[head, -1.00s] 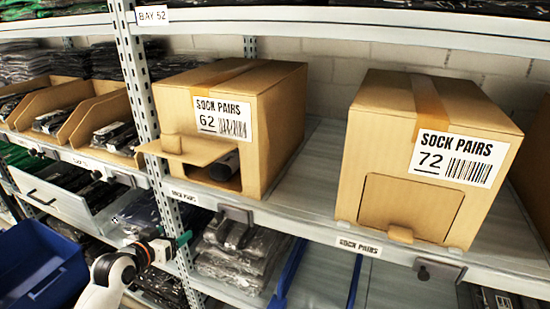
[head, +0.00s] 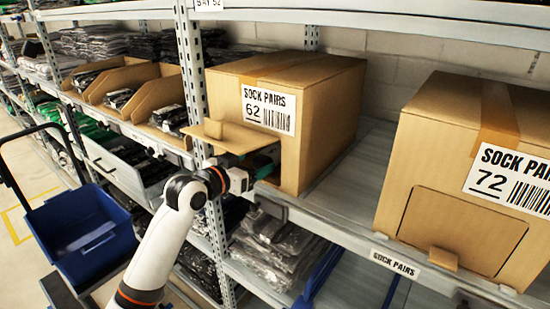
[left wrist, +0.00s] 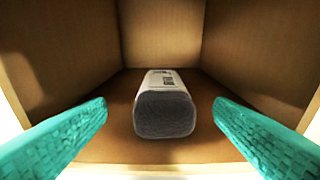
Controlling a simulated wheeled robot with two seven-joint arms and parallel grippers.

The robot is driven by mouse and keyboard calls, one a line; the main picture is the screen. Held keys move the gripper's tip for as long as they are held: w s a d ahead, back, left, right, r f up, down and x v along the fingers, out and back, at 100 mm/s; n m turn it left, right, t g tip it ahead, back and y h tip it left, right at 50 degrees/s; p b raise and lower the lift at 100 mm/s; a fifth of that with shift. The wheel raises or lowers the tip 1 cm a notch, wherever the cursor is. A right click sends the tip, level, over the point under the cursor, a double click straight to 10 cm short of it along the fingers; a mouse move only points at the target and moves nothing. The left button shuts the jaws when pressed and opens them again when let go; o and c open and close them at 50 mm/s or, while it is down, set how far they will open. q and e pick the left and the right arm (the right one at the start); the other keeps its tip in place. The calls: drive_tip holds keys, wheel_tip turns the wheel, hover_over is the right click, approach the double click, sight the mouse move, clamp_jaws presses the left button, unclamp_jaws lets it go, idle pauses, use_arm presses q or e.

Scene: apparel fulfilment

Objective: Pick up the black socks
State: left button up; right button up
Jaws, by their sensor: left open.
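The socks (left wrist: 164,105) are a dark grey roll with a white label band, lying on the floor of the cardboard box in the left wrist view. My left gripper (left wrist: 160,135) is open, with one green finger on each side of the roll, apart from it and nearer the camera. In the head view my left gripper (head: 262,168) reaches into the front opening of the box marked Sock Pairs 62 (head: 322,125), under its raised flap (head: 225,138). The socks are hidden there. My right gripper is not in view.
The box marked Sock Pairs 72 (head: 455,240) stands to the right with its flap shut. Bare shelf (head: 355,185) lies between the boxes. A metal upright (head: 192,75) is just left of box 62. A blue tote (head: 85,240) stands at lower left.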

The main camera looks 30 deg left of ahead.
sight(269, 156)
use_arm(q)
drive_tip(key=shift+w+d+f, duration=0.1)
drive_tip(key=shift+w+f, duration=0.15)
drive_tip(key=shift+w, duration=0.6)
drive_tip(key=w, duration=0.1)
drive_tip(key=w+b, duration=0.2)
drive_tip(key=w, duration=0.1)
drive_tip(key=shift+d+f, duration=0.25)
drive_tip(key=shift+d, duration=0.1)
drive_tip(key=shift+w, duration=0.5)
drive_tip(key=shift+s, duration=0.1)
drive_tip(key=shift+r, duration=0.1)
drive_tip(key=c, duration=0.9)
drive_tip(key=shift+c, duration=0.8)
